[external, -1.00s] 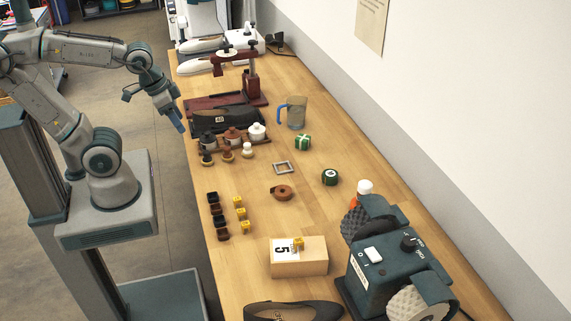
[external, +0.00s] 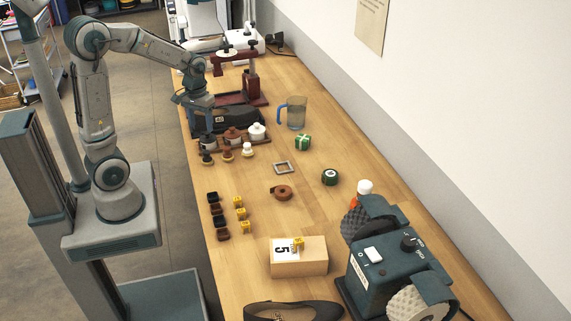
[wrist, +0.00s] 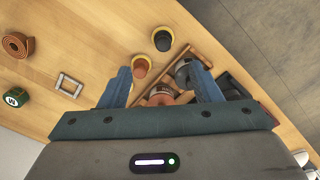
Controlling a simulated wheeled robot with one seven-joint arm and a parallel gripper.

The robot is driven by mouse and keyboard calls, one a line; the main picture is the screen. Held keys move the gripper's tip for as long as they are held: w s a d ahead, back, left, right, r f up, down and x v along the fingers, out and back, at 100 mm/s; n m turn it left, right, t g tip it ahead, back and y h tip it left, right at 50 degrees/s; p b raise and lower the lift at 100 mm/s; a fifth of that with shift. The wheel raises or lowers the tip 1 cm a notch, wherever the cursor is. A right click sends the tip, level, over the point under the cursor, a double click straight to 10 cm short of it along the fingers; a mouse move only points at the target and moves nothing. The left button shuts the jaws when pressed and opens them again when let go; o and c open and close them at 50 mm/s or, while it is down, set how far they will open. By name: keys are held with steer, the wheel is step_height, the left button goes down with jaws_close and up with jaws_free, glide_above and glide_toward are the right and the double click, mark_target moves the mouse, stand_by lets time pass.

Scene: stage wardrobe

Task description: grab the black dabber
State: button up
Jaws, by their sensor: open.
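The black dabber (external: 207,158) stands on the table's left side, in front of the jar rack, at the left end of a row of three dabbers. In the wrist view the black dabber (wrist: 163,39) shows a dark top and yellowish rim, beyond my fingertips. The brown dabber (external: 228,155) and white dabber (external: 247,150) stand beside it. The brown one (wrist: 141,65) also shows in the wrist view; the white one seems hidden behind the left finger. My gripper (wrist: 160,70) is open and empty above the rack, its fingers either side of the brown jar (wrist: 162,95).
The rack (external: 262,141) holds a dark jar (external: 208,142), a brown jar (external: 232,134) and a white jar (external: 257,131), close to the dabbers. A black case (external: 228,121) lies behind.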

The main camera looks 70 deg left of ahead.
mark_target(206, 152)
steer(key=f, duration=0.9)
steer(key=shift+a, duration=0.3)
steer(key=shift+w+a+f+p, duration=0.15)
steer(key=shift+f+p, duration=0.15)
steer(key=shift+f, duration=1.05)
steer(key=shift+w+a+f+p, duration=0.1)
steer(key=shift+f+p, duration=0.2)
steer(key=shift+f, duration=1)
steer(key=c, duration=1.1)
